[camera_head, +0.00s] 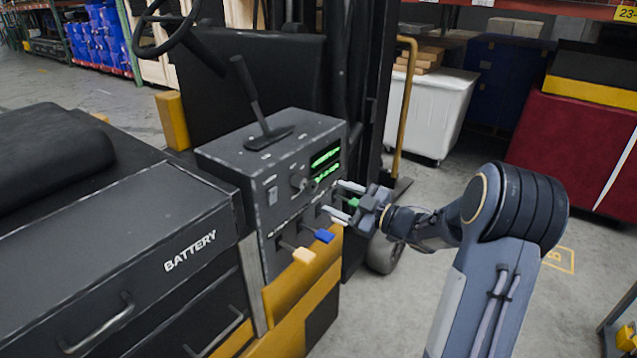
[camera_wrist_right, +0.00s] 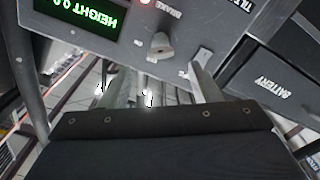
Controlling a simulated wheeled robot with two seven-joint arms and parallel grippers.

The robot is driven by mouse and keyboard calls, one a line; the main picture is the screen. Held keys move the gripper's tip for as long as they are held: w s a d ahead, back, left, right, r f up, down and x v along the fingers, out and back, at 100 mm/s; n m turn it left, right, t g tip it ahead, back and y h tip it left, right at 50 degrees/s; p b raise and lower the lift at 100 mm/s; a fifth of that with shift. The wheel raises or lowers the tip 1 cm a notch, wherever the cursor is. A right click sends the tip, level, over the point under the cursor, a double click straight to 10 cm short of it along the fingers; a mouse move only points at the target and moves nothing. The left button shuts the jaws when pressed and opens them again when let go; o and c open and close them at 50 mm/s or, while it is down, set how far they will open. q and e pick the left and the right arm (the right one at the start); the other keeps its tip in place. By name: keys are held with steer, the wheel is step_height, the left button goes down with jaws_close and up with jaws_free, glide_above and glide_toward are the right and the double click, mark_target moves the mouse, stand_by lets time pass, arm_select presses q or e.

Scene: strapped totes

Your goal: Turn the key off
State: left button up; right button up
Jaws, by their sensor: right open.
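The dark control box (camera_head: 230,165) stands on the forklift body. A short turning knob, the likely key (camera_head: 298,181), sticks out of its front face, left of the green displays. It also shows in the right wrist view (camera_wrist_right: 161,46), near an "ON" label. My right gripper (camera_head: 341,200) is open and empty. Its fingers point at the panel, to the right of and slightly below the key in the head view. In the wrist view the fingers lie to either side below the key, apart from it. My left gripper is not in view.
Levers with blue (camera_head: 324,236), cream (camera_head: 304,255) and green tips stick out below the key, close to my right gripper. A tall black lever (camera_head: 250,95) stands on top of the box. A battery drawer (camera_head: 190,250) is at left. Open floor lies at right.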

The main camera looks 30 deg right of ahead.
mark_target(316, 189)
steer(key=p+x, duration=0.1)
steer(key=x, duration=0.6)
steer(key=shift+a+r, duration=0.1)
steer(key=c, duration=1)
steer(key=n+b, duration=0.2)
steer(key=b, duration=0.1)
steer(key=n+b, duration=0.3)
steer(key=b, duration=0.1)
steer(key=n+b, duration=0.3)
steer(key=b, duration=0.1)
steer(key=shift+f, duration=0.3)
steer(key=shift+r+n+b, duration=0.2)
steer(key=shift+n+b, duration=1.7)
steer(key=shift+b, duration=0.05)
steer(key=o, duration=1)
